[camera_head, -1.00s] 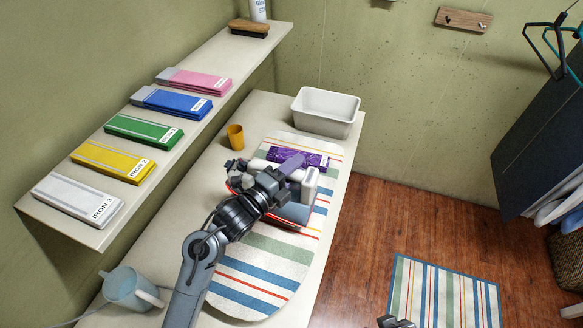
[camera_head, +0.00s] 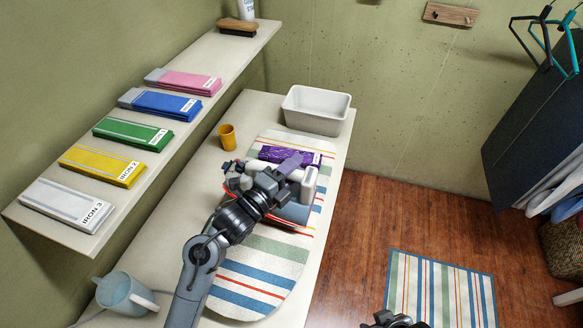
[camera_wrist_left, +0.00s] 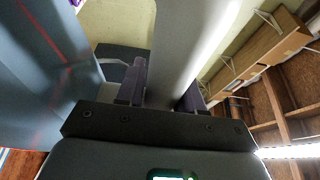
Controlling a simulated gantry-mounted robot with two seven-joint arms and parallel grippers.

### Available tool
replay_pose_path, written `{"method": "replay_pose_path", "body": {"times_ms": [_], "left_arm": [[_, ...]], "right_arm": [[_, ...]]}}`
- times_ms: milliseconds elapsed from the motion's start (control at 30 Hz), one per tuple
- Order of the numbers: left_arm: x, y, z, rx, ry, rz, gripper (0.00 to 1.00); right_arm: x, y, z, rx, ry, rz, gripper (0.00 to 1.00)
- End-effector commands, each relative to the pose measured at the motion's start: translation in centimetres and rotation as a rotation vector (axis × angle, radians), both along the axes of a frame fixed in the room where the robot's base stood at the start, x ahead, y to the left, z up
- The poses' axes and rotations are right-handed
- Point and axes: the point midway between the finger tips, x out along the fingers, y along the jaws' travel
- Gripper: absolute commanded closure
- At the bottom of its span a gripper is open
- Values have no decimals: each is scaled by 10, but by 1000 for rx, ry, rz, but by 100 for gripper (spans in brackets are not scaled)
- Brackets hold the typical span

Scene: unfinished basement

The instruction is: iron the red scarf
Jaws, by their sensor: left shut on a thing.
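My left gripper (camera_head: 290,176) is shut on the pale handle of an iron (camera_head: 309,186) over the striped ironing mat (camera_head: 262,270). The handle (camera_wrist_left: 185,50) also shows between the fingers in the left wrist view. The iron's blue-grey body is partly hidden by my gripper, and I cannot tell whether it touches what is below. Thin red edges show left of the gripper; I cannot tell whether they are the red scarf or mat stripes. A folded purple patterned cloth (camera_head: 280,153) lies just behind the gripper. My right gripper (camera_head: 390,320) barely shows at the bottom edge.
A shelf (camera_head: 50,232) on the left holds several folded, labelled cloths and a brush (camera_head: 238,28). A yellow cup (camera_head: 227,138), white tub (camera_head: 317,110) and blue-grey jug (camera_head: 122,294) stand on the table. A striped rug (camera_head: 440,285) lies on the floor.

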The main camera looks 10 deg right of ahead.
Motion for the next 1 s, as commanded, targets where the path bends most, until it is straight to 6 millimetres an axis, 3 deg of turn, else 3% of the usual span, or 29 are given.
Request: {"method": "replay_pose_path", "body": {"times_ms": [1000], "left_arm": [[6,13,1,3,-4,2,100]], "right_arm": [[0,2,0,9,0,-6,57]]}}
